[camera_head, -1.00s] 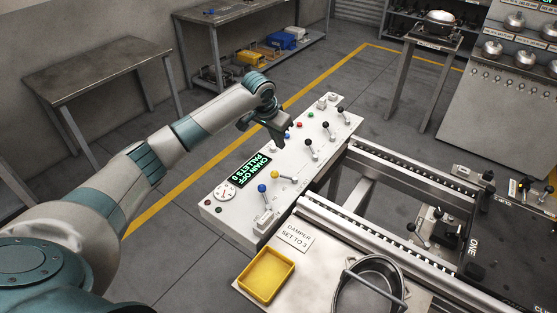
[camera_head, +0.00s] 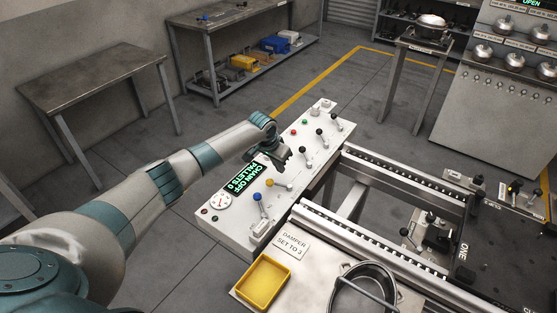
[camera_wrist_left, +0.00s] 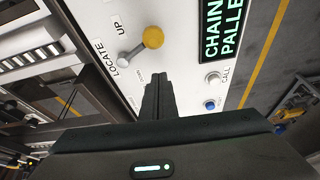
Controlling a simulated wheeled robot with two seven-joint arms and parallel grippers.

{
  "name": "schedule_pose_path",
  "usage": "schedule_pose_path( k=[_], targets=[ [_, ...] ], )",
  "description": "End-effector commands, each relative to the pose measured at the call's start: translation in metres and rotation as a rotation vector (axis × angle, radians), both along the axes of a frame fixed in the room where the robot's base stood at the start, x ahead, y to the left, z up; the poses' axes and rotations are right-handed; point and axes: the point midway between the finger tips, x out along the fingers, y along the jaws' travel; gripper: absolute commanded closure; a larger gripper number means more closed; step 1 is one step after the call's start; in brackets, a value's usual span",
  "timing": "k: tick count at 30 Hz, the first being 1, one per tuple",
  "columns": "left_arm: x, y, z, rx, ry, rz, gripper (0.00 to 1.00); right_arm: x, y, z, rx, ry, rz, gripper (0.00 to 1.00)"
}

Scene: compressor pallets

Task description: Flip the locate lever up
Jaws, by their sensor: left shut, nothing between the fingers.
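The locate lever has a yellow knob (camera_head: 270,183) on a short metal shaft and stands on the white control panel (camera_head: 240,232). In the left wrist view its knob (camera_wrist_left: 153,37) shows beside the words UP and LOCATE, with its base to the lower left. My left gripper (camera_head: 285,160) is shut and empty, over the panel just beyond the lever. In the left wrist view its fingertips (camera_wrist_left: 158,82) are close below the knob in the picture, apart from it. My right gripper is not in view.
A blue-knobbed lever (camera_head: 257,196) is nearer on the panel, and black-knobbed levers (camera_head: 319,131) stand farther along. The green display (camera_head: 244,176) lies left of the gripper. A conveyor rail (camera_head: 365,240), yellow tray (camera_head: 264,283) and dark pot (camera_head: 362,291) are to the right.

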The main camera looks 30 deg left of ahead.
Motion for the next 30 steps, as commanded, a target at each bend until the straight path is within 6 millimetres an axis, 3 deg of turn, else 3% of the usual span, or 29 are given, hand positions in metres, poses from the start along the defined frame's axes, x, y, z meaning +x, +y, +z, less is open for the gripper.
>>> schedule_pose_path(
  k=[6, 13, 25, 30],
  targets=[
    [-0.022, 0.006, 0.000, 0.002, 0.002, 0.001, 1.00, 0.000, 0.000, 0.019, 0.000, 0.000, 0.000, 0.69],
    [-0.033, 0.008, -0.004, 0.001, 0.001, 0.001, 1.00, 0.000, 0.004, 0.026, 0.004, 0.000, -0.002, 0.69],
    [-0.034, 0.008, -0.006, 0.000, 0.001, 0.000, 1.00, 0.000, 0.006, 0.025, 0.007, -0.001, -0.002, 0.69],
    [-0.027, -0.010, -0.007, -0.001, -0.001, -0.024, 1.00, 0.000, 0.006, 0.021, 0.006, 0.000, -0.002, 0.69]
  ],
)
